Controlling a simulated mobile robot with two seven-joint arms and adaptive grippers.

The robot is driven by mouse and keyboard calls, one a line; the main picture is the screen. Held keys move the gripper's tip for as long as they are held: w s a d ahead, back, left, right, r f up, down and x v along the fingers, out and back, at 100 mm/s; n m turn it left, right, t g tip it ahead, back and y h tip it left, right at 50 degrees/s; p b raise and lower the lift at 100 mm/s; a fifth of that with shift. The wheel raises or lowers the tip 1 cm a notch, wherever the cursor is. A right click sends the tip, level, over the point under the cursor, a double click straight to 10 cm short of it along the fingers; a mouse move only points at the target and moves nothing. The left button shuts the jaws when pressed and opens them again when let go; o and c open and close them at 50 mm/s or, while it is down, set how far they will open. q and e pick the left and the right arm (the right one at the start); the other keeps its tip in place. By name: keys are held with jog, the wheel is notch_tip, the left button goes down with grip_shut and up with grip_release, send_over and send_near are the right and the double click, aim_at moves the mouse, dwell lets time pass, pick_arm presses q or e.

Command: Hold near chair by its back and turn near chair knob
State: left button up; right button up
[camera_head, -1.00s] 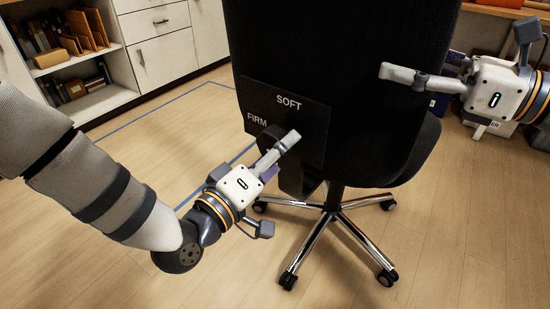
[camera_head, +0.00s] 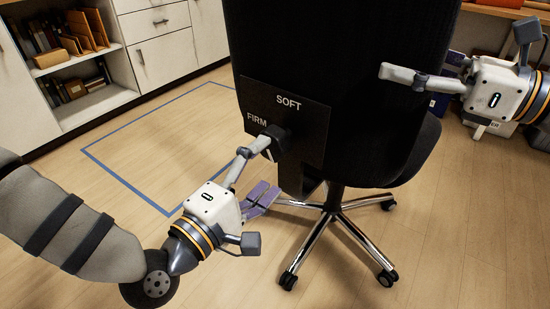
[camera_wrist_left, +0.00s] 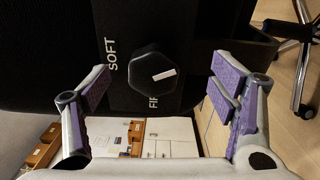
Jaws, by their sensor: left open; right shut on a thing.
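The near chair's black back (camera_head: 345,60) faces me upright. A dark panel on it (camera_head: 312,118) reads FIRM and SOFT. The dark knob (camera_head: 277,140) sits on this panel; in the left wrist view the knob (camera_wrist_left: 142,84) shows a white pointer mark. My left gripper (camera_head: 262,172) is open, just off the panel. In its wrist view, the purple-padded fingers (camera_wrist_left: 160,82) stand wide apart on either side of the knob, with gaps. My right gripper (camera_head: 418,70) is shut on the chair back's right edge, one finger across the front; the other is partly hidden.
The chair's chrome star base (camera_head: 330,228) on casters stands on the wood floor. A blue taped outline (camera_head: 125,182) marks clear floor to the left. White cabinets and a shelf (camera_head: 95,98) stand behind. Boxes sit under a desk at the right.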

pick_arm(q)
jog(key=n, duration=0.4)
jog(key=shift+d+r+n, duration=0.1)
jog(key=shift+r+n, duration=0.05)
jog(key=shift+n, duration=0.25)
jog(key=n, duration=0.6)
jog(key=shift+s+r+y, duration=0.1)
jog(key=shift+r+y, duration=0.2)
jog(key=shift+y, duration=0.1)
jog(key=n, duration=0.5)
jog(key=shift+r+n, duration=0.3)
jog(key=shift+n, duration=0.1)
jog(key=n, duration=0.5)
jog(key=shift+r+n, duration=0.25)
jog(key=shift+n, duration=0.05)
jog(key=shift+w, duration=0.2)
